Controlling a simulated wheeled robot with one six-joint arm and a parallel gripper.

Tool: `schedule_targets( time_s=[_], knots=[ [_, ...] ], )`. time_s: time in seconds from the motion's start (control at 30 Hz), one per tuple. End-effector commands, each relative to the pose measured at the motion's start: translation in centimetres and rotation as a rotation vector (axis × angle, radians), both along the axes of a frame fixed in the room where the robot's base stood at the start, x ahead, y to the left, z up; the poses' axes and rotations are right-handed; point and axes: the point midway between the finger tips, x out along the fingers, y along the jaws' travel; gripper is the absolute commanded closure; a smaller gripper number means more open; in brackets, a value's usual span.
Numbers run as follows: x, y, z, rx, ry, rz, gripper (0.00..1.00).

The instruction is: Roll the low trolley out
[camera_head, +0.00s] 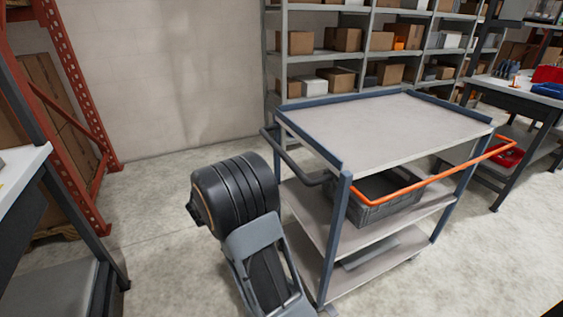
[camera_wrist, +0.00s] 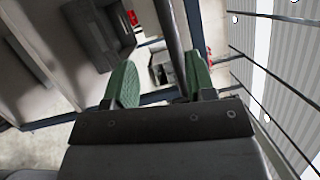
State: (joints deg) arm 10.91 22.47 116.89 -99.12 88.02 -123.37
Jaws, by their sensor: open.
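The trolley (camera_head: 400,120) stands right of centre in the head view, with a flat empty top, two lower shelves and blue-grey posts. An orange handle (camera_head: 440,181) runs along its right front side. A dark handle bar (camera_head: 281,156) is at its left end. My gripper (camera_wrist: 160,88) shows in the wrist view with two green fingers apart. A dark bar (camera_wrist: 171,32), apparently the left handle, passes between the fingers; contact cannot be told. In the head view my arm hides the gripper.
A grey crate (camera_head: 380,205) sits on the trolley's middle shelf. Shelving (camera_head: 330,58) with boxes stands behind it. A red rack (camera_head: 80,110) is at left, a workbench (camera_head: 520,95) at right. Floor (camera_head: 160,180) between rack and trolley is clear.

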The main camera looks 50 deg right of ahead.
Motion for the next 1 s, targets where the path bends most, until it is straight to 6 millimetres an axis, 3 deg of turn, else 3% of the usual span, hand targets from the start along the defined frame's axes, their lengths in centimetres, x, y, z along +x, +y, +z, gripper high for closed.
schedule_targets(
  time_s=[0.1,0.27,0.7,1.0],
  knots=[
    [1.3,-0.5,-0.7,-0.066,0.13,0.023,0.49],
    [1.8,-1.9,-0.6,-0.101,0.194,0.031,0.49],
    [1.9,-9.8,0.9,-0.101,0.194,0.032,0.49],
    [2.0,-13.3,1.6,-0.101,0.195,0.034,0.49]
  ],
)
